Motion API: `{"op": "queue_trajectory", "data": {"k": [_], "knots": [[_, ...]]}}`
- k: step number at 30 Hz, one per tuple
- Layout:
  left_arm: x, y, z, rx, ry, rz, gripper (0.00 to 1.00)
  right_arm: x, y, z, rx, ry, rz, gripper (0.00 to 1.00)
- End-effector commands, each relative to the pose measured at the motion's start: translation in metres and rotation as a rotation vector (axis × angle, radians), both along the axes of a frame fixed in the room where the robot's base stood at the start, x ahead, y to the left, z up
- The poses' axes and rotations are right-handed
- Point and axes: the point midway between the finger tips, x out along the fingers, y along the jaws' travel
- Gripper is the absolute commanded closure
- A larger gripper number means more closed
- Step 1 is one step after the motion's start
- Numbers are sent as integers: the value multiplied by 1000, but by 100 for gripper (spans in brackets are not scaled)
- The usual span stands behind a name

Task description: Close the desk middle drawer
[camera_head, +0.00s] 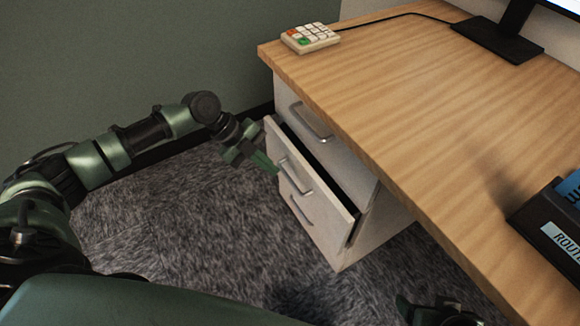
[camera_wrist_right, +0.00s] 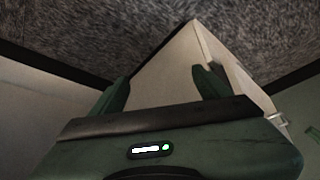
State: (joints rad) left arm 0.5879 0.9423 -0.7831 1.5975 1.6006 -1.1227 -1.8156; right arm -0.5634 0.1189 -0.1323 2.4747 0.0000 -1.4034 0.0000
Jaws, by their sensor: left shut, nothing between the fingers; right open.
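The desk's middle drawer (camera_head: 318,192) is white with a silver bar handle (camera_head: 295,176) and stands partly open, its front out beyond the other drawers. A dark gap shows behind its top edge. My left gripper (camera_head: 272,166) is shut and empty, its fingertips close to the left part of the drawer front; I cannot tell whether they touch it. My right gripper (camera_head: 440,312) is at the bottom edge of the head view. In the right wrist view its two fingers (camera_wrist_right: 160,88) are apart with nothing held, and a white cabinet corner (camera_wrist_right: 180,65) shows beyond them.
The top drawer (camera_head: 325,140) is closed under the wooden desk top (camera_head: 420,95). A keypad (camera_head: 310,38), a monitor stand (camera_head: 497,38) and a dark tray (camera_head: 548,235) stand on the desk. Grey carpet (camera_head: 200,230) is free in front of the drawers.

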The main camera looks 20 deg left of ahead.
Motion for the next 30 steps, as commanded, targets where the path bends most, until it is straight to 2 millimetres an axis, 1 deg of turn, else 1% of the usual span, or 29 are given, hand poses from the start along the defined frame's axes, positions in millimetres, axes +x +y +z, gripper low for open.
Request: {"op": "queue_trajectory", "data": {"k": [1,5,6,7,12,16,27,29,30], "knots": [[2,-8,-10,-3,0,-2,100,10,3,1,10,-47,4,23],[5,-21,-29,-2,-2,0,100,33,11,12,35,-158,14,23],[14,-26,-26,-3,-7,1,100,39,13,15,41,-188,15,23],[18,-29,-25,-4,-6,1,100,43,15,18,46,-211,18,23],[32,-39,-26,-1,-2,3,100,59,20,29,65,-298,23,23],[36,-42,-25,0,-2,3,100,64,22,33,71,-327,26,23],[37,-43,-25,0,-1,2,100,65,22,34,72,-334,26,23],[40,-45,-26,0,-2,3,100,69,24,36,77,-355,27,23],[43,-47,-26,-1,-4,4,100,74,26,41,85,-388,30,23]]}}
